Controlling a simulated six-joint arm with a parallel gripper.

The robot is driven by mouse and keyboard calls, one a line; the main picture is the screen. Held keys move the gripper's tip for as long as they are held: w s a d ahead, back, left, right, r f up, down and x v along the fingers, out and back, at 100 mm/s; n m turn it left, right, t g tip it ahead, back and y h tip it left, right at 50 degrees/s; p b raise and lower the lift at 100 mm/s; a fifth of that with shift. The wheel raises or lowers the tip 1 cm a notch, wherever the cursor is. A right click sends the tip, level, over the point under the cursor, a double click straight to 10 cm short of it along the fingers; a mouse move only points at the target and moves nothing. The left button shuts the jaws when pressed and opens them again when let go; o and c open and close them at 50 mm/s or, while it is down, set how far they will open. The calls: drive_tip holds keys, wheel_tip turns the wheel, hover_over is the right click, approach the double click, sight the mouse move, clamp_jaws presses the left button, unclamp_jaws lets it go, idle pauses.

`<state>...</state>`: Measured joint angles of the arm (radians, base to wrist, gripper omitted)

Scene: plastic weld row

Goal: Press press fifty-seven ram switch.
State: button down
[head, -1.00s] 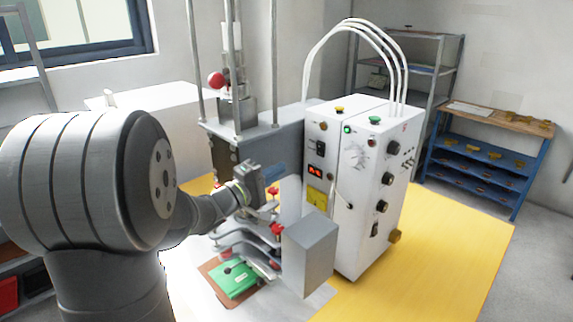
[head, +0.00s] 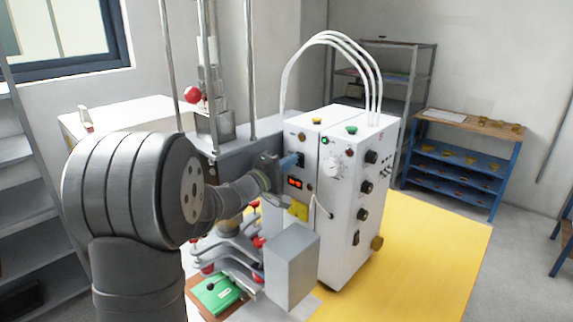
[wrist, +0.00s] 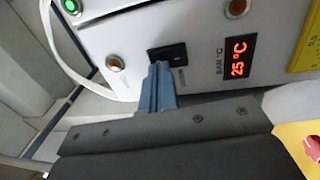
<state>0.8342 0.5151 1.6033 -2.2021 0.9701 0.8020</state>
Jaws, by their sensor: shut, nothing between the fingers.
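In the wrist view the fingertips (wrist: 160,66) overlap the lower part of the switch. I cannot tell whether they touch it.
A red lit display (head: 295,183) and a yellow label (head: 298,209) are below the switch. A grey box (head: 291,265) and the clamp fixture with a green plate (head: 218,294) sit below my gripper. White hoses (head: 340,42) arch above the box.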

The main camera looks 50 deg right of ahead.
drive_tip(key=shift+d+r, duration=0.2)
drive_tip(key=a+r, duration=0.1)
drive_tip(key=a, duration=1.3)
drive_tip(key=shift+r, duration=0.25)
drive_tip(key=d+f, duration=0.1)
drive_tip(key=d, duration=0.7)
drive_tip(key=shift+d, duration=0.3)
